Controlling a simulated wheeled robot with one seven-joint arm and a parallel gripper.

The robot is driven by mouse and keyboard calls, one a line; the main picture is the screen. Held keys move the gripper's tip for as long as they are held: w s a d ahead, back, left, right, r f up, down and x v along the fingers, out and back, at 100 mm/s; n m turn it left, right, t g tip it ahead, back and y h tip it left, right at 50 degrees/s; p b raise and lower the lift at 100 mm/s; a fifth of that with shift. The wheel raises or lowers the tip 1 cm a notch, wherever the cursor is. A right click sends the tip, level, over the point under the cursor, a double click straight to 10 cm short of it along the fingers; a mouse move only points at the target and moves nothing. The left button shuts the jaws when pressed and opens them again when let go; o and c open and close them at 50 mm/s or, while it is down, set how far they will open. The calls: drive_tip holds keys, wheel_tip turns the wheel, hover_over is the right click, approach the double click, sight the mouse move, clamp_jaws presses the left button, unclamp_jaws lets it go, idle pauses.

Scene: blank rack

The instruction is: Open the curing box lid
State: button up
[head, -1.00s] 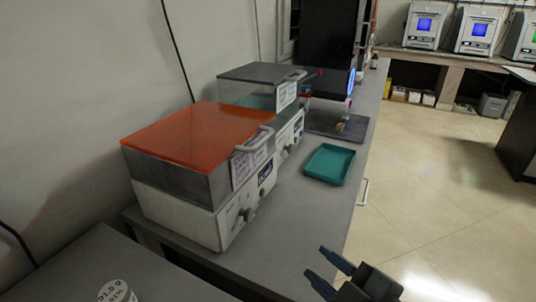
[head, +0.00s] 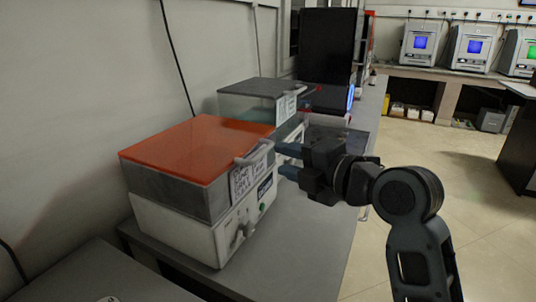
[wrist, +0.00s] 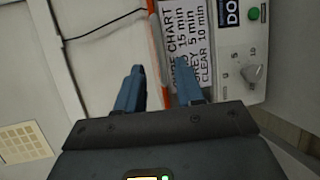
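The curing box (head: 185,225) stands on the bench, with a white base, grey upper walls and a chart label (head: 243,181) on its front. Its orange lid (head: 195,148) is down. A pale handle (head: 256,151) sits at the lid's front edge. My gripper (head: 286,160) is open, just right of the handle and facing the front of the box; I see no contact. In the wrist view, the fingers (wrist: 158,92) are apart, with the orange lid edge (wrist: 155,45) between them and the label (wrist: 183,45) behind the right finger.
A second box with a dark lid (head: 268,86) stands just behind. A black monitor (head: 327,45) is farther back. The bench (head: 285,250) is clear in front of the box. A knob (wrist: 252,74) and green button (wrist: 254,14) are on the box's base.

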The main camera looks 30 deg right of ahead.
sight(265, 153)
drive_tip(key=x, duration=0.6)
clamp_jaws()
idle(0.3)
idle(0.4)
